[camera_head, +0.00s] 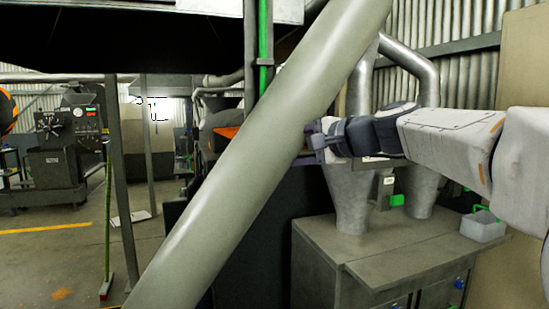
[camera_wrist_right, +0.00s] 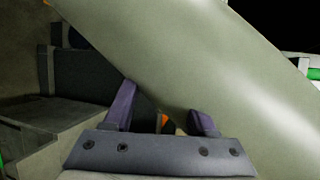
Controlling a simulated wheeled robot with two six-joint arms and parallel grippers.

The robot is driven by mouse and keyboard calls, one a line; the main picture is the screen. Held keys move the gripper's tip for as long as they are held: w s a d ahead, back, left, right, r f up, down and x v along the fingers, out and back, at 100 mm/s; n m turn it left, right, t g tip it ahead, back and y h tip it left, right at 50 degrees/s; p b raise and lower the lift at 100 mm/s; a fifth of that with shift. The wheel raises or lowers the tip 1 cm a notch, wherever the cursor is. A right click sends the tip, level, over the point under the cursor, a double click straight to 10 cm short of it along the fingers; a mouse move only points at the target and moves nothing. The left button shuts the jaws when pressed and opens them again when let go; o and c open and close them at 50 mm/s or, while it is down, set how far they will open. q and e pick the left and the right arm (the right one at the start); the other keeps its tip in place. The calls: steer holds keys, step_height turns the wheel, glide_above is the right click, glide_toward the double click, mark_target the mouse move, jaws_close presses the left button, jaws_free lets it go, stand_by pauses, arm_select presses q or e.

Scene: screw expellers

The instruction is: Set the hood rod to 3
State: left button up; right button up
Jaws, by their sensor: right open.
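I cannot make out a hood rod or a number mark for certain. A thick grey-green pipe (camera_head: 250,160) slants across the middle of the head view and hides what lies behind it. It also fills the upper part of the right wrist view (camera_wrist_right: 190,50). My right gripper (camera_head: 313,147) reaches in from the right to the pipe's right edge. In the right wrist view its two purple-grey fingers (camera_wrist_right: 163,115) stand apart with nothing held between them. I cannot tell whether they touch the pipe. My left gripper is in neither view.
A grey cabinet (camera_head: 385,250) with metal funnels (camera_head: 352,195) stands below my right arm. A small bin (camera_head: 484,228) sits on it at the right. A dark overhang (camera_head: 120,40) covers the upper left, beside a green upright (camera_head: 264,45).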

steer(key=shift+v, duration=1.65)
steer(key=s+a+f+n+g+h, duration=0.1)
steer(key=s+a+f+n+g, duration=0.5)
steer(key=f, duration=0.5)
steer(key=s+a+f+n+g+h, duration=0.2)
steer(key=s+a+f, duration=0.1)
steer(key=s+f, duration=0.6)
steer(key=s+d+f+n+g+h+p, duration=0.1)
steer(key=s+d+f+n+h, duration=0.2)
steer(key=s+f+n, duration=0.2)
steer(key=s+d+f+n+g+h, duration=0.2)
steer(key=s+f+n, duration=0.3)
steer(key=s+f, duration=0.7)
steer(key=shift+d+h+p, duration=0.35)
steer(key=shift+d+h, duration=0.15)
steer(key=shift+d, duration=0.3)
steer(key=shift+s, duration=0.1)
